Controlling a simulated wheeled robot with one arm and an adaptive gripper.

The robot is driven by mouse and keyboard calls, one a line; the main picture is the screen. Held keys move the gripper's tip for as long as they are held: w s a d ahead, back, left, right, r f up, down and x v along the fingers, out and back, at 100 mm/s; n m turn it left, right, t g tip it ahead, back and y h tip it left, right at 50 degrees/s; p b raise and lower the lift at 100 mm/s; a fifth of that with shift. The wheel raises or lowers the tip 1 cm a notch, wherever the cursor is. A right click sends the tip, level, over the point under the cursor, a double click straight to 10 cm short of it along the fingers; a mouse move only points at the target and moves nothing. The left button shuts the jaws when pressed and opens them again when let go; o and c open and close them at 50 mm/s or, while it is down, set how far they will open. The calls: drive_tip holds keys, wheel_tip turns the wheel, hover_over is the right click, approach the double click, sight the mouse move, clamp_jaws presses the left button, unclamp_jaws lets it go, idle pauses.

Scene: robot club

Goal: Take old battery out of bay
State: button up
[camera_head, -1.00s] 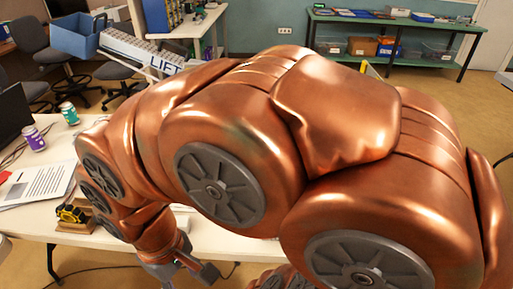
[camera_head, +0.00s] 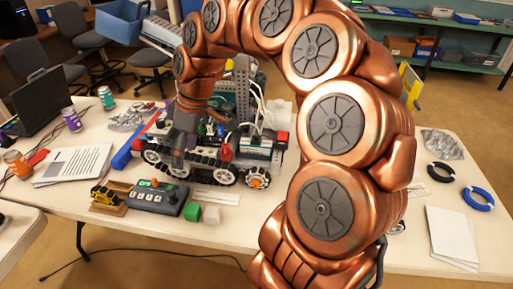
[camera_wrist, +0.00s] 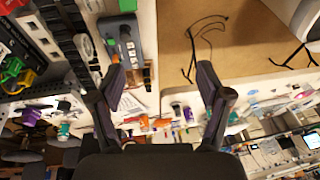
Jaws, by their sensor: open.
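A tracked robot vehicle (camera_head: 218,172) with black treads, wheels and circuit boards stands on the white table. A boxy part with a green and white top (camera_head: 255,149) sits at its right end; I cannot tell whether it is the old battery or its bay. My gripper (camera_head: 178,158) points down over the left part of the vehicle, partly hidden by my arm. In the wrist view my gripper (camera_wrist: 165,88) is open, with nothing between its fingers. Part of the vehicle (camera_wrist: 30,60) shows at the left edge there.
Cans, papers (camera_head: 75,165) and a laptop (camera_head: 40,102) are at left.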

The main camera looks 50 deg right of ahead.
drive_tip(key=w+d+f+t, duration=0.1)
drive_tip(key=w+d, duration=0.4)
drive_tip(key=d, duration=0.3)
drive_tip(key=t, duration=0.1)
approach(256, 139)
drive_tip(key=shift+s+a+f+h, duration=0.25)
drive_tip(key=shift+a+f+h, duration=0.05)
drive_tip(key=shift+a+f, duration=0.45)
drive_tip(key=shift+d+f, duration=0.15)
drive_tip(key=shift+f, duration=0.05)
drive_tip(key=shift+w+a+p+x, duration=0.15)
drive_tip(key=shift+p+x, duration=0.6)
drive_tip(key=shift+x, duration=1.1)
drive_tip(key=shift+w+a+p+x, duration=0.15)
drive_tip(key=shift+p+x, duration=0.6)
drive_tip(key=shift+x, duration=1.1)
drive_tip(key=shift+r, duration=0.15)
drive_tip(key=shift+c, duration=0.2)
clamp_jaws()
